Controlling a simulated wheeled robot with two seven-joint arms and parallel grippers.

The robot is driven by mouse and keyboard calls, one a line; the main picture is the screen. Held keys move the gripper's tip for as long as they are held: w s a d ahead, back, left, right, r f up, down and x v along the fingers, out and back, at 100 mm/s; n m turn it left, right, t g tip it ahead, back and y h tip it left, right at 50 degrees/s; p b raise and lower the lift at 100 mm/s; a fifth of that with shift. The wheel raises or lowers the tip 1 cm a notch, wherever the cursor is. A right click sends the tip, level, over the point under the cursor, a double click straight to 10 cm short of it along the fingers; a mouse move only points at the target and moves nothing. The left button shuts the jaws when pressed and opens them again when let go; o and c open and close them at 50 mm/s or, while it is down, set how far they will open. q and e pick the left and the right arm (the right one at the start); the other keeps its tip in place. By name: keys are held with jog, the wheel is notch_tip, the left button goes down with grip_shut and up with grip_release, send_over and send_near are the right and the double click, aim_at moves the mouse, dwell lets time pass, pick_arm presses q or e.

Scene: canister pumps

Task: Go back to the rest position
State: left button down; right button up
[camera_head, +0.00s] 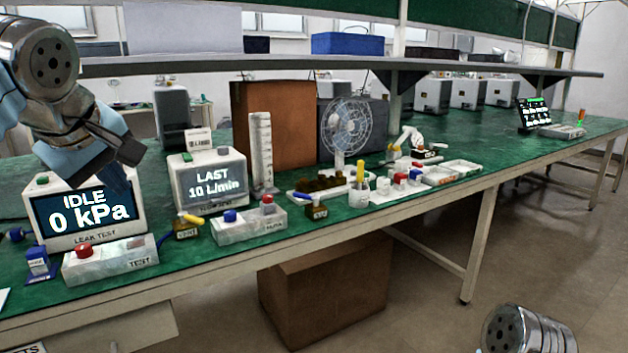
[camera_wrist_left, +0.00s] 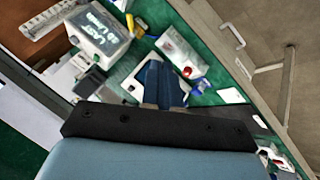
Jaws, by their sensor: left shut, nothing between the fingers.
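My left gripper (camera_head: 122,190) hangs at the left of the head view, in front of the upper right of the leak tester (camera_head: 88,213), whose screen reads IDLE 0 kPa. Its dark fingers are together with nothing between them. In the left wrist view the shut fingers (camera_wrist_left: 172,92) point over the green bench top, near a red-buttoned box (camera_wrist_left: 180,52). I cannot tell the exact gap to the tester. Of my right arm only a round metal link shows at the bottom right of the head view; its gripper is out of view.
A flow meter (camera_head: 209,181) reading LAST 10 L/min stands right of the tester. The TEST button box (camera_head: 110,262) and PUMP button box (camera_head: 248,224) line the front edge. A fan (camera_head: 343,127) stands further along. A shelf (camera_head: 330,66) runs above; a cardboard box (camera_head: 325,290) sits below.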

pick_arm(q)
jog(key=w+d+f+m+g+h, duration=0.1)
jog(key=w+d+f+m, duration=0.2)
jog(key=f, duration=0.6)
jog(key=w+d+f+m+g+h, duration=0.1)
jog(key=w+d+f, duration=0.35)
jog(key=f, duration=0.55)
jog(key=w+d+f+m+g+h, duration=0.1)
jog(key=w+d+f+m, duration=0.15)
jog(key=w+f, duration=0.45)
jog(key=s+d+f+m+g+h, duration=0.1)
jog(key=s+d+f, duration=0.2)
jog(key=f, duration=0.7)
jog(key=s+d+f+m+h, duration=0.1)
jog(key=s+d+f, duration=0.1)
jog(key=f, duration=0.9)
jog(key=s+d+f+m+g, duration=0.1)
jog(key=s+d+f+g, duration=0.1)
jog(key=s+f, duration=2)
jog(key=shift+s+d+f+m+g+h, duration=0.3)
jog(key=shift+s+d+f+m+g, duration=0.1)
jog(key=shift+s, duration=0.8)
